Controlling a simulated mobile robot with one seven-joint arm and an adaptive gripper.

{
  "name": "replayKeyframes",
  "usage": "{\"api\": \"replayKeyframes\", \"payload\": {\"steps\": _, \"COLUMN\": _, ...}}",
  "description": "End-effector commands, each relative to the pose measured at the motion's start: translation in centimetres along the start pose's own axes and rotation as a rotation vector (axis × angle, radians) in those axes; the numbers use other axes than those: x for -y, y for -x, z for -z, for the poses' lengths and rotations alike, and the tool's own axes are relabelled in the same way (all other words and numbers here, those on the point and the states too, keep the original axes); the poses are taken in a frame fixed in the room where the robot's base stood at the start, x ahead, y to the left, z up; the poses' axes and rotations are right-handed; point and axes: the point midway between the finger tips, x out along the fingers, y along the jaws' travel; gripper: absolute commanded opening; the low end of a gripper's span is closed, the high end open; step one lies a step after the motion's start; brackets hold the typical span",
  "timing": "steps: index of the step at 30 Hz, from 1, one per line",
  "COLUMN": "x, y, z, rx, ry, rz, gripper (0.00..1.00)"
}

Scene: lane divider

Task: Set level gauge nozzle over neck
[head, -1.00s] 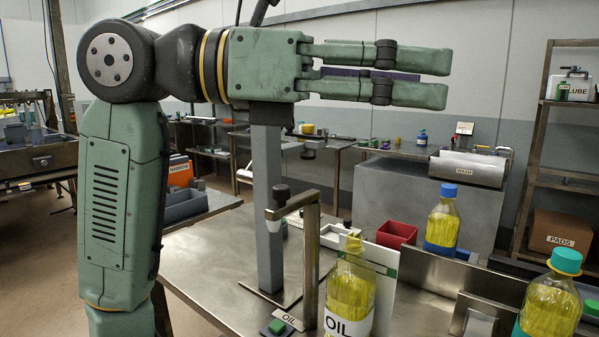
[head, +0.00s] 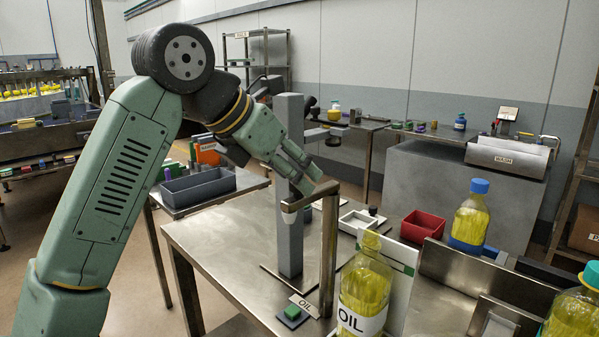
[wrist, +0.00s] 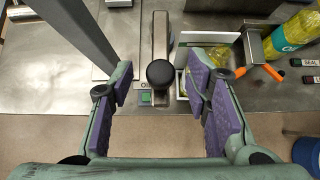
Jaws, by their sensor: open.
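My gripper (head: 310,182) slants down behind the post, near the arm's top. In the wrist view my gripper (wrist: 160,88) is open, with purple pads on both sides of a black round knob (wrist: 160,73) on the metal arm. The pads look clear of the knob.
A green button (head: 291,312) and OIL sign (head: 304,305) are on the steel table (head: 215,245). A white board, a red bin (head: 424,228) and a blue-capped bottle (head: 469,218) stand to the right. The post rises close beside my gripper.

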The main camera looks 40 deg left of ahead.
Motion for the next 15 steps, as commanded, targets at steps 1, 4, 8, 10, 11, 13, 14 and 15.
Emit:
{"api": "replayKeyframes", "payload": {"steps": 1, "x": 0.0, "y": -0.6, "z": -0.1, "rx": 0.000, "ry": -0.001, "rz": 0.003, "gripper": 0.44}}
{"api": "replayKeyframes", "payload": {"steps": 4, "x": 0.0, "y": -1.7, "z": -0.1, "rx": -0.001, "ry": 0.000, "rz": 0.002, "gripper": 0.44}}
{"api": "replayKeyframes", "payload": {"steps": 8, "x": 0.1, "y": -2.4, "z": -0.1, "rx": 0.001, "ry": -0.001, "rz": 0.001, "gripper": 0.44}}
{"api": "replayKeyframes", "payload": {"steps": 10, "x": 0.1, "y": -2.5, "z": -0.1, "rx": 0.001, "ry": -0.001, "rz": 0.001, "gripper": 0.44}}
{"api": "replayKeyframes", "payload": {"steps": 11, "x": 0.1, "y": -2.6, "z": -0.1, "rx": 0.001, "ry": -0.001, "rz": 0.001, "gripper": 0.44}}
{"api": "replayKeyframes", "payload": {"steps": 13, "x": 0.0, "y": -2.6, "z": 0.0, "rx": 0.001, "ry": 0.000, "rz": 0.001, "gripper": 0.44}}
{"api": "replayKeyframes", "payload": {"steps": 14, "x": 0.0, "y": -2.6, "z": 0.0, "rx": 0.001, "ry": 0.000, "rz": 0.001, "gripper": 0.44}}
{"api": "replayKeyframes", "payload": {"steps": 15, "x": 0.0, "y": -2.6, "z": 0.0, "rx": 0.001, "ry": 0.000, "rz": 0.001, "gripper": 0.44}}
